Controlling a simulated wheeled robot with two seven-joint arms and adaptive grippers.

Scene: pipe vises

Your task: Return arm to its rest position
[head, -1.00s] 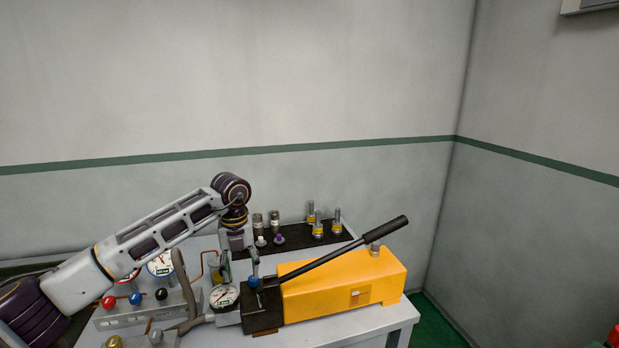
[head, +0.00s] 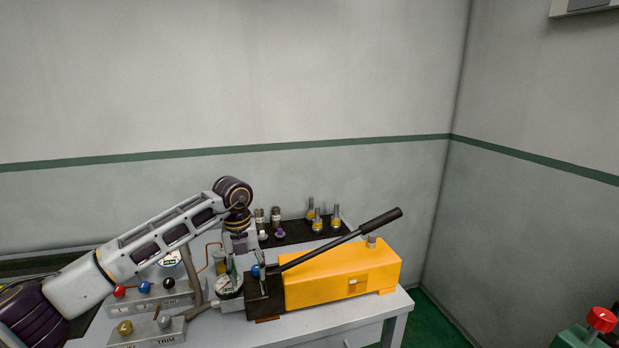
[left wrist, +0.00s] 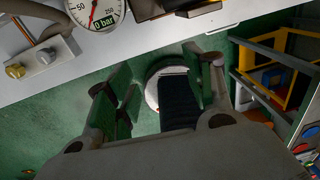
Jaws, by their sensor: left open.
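My left arm comes in from the left in the head view, raised with its wrist bent down. My left gripper (head: 243,266) hangs by the blue knob and black block at the yellow hand pump's (head: 345,272) left end. I cannot tell from the head view whether it touches the pump. In the left wrist view the left gripper (left wrist: 163,88) is open, with its two green-padded fingers apart and nothing between them, above green floor. The pump's black lever (head: 340,240) slants up to the right. My right gripper is not in view.
The grey table (head: 385,310) holds a pressure gauge (head: 229,285), a valve block (head: 150,303) with red, blue and black knobs, and a black mat (head: 298,233) with several fittings. A red knob (head: 601,319) shows at lower right. The wrist view has a yellow-framed rack (left wrist: 285,62).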

